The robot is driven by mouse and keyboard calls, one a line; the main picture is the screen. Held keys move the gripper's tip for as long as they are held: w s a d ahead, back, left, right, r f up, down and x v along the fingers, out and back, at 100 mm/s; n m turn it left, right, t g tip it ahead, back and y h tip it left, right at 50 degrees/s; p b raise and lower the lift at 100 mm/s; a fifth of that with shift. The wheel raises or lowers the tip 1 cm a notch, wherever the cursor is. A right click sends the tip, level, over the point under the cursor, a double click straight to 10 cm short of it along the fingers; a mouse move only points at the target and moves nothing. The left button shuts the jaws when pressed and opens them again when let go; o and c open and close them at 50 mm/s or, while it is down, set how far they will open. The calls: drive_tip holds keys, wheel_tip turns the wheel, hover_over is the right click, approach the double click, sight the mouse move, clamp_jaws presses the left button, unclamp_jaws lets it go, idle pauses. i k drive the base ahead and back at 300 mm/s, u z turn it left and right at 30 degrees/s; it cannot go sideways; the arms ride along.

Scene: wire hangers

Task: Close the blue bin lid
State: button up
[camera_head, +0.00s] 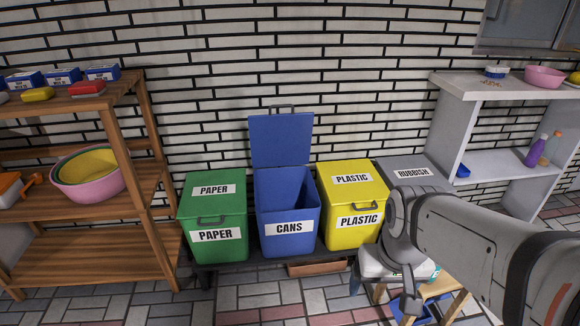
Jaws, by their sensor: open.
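The blue bin (287,245), labelled CANS, stands in the middle of a row of bins. Its blue lid (281,141) is raised upright against the brick wall, with a handle at its top edge. The bin's mouth is open and its inside shows dark and seemingly empty. My gripper (408,308) hangs low at the lower right, in front of the row and well apart from the lid. It is small in the picture; its jaws are open and hold nothing that I can see.
A shut green PAPER bin (213,215) stands left of the blue one. A shut yellow PLASTIC bin (353,200) and a grey RUBBISH bin (420,172) stand right. A wooden shelf (85,265) is at left, a white shelf (455,120) at right.

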sight(277, 140)
drive_tip(key=u, duration=0.55)
drive_tip(key=i, duration=1.85)
drive_tip(key=z, duration=0.2)
